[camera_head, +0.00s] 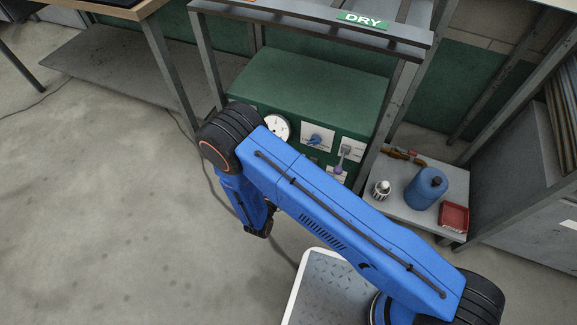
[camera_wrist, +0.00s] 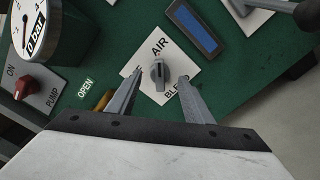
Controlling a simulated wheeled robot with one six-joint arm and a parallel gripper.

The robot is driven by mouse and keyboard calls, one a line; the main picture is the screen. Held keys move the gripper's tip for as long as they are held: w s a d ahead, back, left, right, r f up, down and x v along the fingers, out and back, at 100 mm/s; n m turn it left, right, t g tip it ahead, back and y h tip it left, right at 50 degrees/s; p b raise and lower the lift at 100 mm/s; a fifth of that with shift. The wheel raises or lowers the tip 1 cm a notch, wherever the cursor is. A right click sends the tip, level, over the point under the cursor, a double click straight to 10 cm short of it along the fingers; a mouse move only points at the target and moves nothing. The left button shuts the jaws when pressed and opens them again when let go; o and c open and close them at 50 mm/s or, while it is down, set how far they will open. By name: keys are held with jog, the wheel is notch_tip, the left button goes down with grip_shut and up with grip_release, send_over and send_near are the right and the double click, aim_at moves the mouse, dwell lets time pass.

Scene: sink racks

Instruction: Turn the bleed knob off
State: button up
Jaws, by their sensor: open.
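In the wrist view, the bleed knob (camera_wrist: 158,74) is a small grey pointer knob. It sits on a white square plate (camera_wrist: 166,48) with "AIR" and part of "BLEED" readable on a green panel. My gripper (camera_wrist: 160,76) is open, with one finger on the left and one on the right of the knob. The fingers look apart from the knob, and nothing is held. The left finger hides part of the plate's lettering. In the head view, my blue arm crosses in front of the green panel box (camera_head: 310,88), and I cannot make out the bleed knob there.
A pressure gauge (camera_wrist: 42,38), a red pump knob (camera_wrist: 22,85), a blue display (camera_wrist: 192,27) and a dark lever handle (camera_wrist: 305,14) surround the knob. Open floor lies left.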

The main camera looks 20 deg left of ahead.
jog(key=shift+w, duration=1.15)
jog(key=shift+d, duration=0.1)
jog(key=shift+c, duration=0.3)
jog(key=c, duration=1)
jog(key=shift+n, duration=0.4)
jog(key=n, duration=1.7)
